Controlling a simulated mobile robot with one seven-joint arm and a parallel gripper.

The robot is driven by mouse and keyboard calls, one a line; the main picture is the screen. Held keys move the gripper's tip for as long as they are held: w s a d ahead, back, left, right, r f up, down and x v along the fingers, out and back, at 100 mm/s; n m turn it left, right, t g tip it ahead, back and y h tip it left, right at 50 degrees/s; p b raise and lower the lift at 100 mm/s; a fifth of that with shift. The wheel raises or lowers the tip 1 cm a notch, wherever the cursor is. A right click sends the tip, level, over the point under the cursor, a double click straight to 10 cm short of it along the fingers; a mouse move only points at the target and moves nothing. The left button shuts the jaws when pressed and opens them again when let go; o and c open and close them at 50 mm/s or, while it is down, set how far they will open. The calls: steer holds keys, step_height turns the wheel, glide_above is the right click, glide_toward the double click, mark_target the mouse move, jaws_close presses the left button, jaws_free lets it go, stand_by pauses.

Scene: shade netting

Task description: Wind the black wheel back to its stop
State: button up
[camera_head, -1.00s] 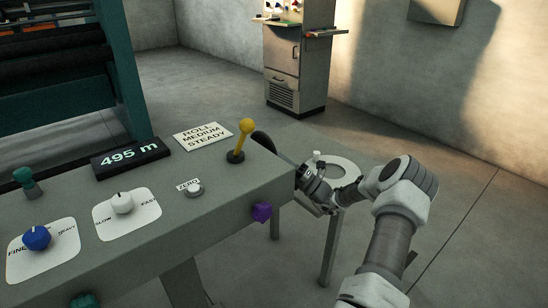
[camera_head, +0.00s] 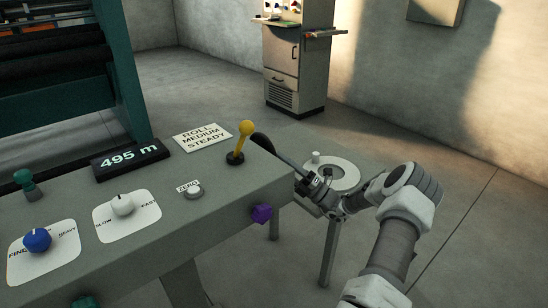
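My gripper (camera_head: 304,178) is just beyond the console's right end, close to the wheel's lower right side. A dark bar runs from the wheel toward the gripper. I cannot tell whether the gripper touches the wheel, or whether its fingers are open or shut.
The console (camera_head: 150,235) carries a yellow lever (camera_head: 245,135), a 495 m display (camera_head: 130,156), a ZERO button (camera_head: 194,192) and knobs. A purple knob (camera_head: 261,213) sticks out in front. A round-topped stand (camera_head: 346,180) is behind my gripper. A cabinet (camera_head: 296,65) stands farther back.

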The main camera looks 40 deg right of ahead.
steer(key=p+v, duration=0.1)
steer(key=v, duration=1.3)
steer(key=shift+s+f, duration=0.15)
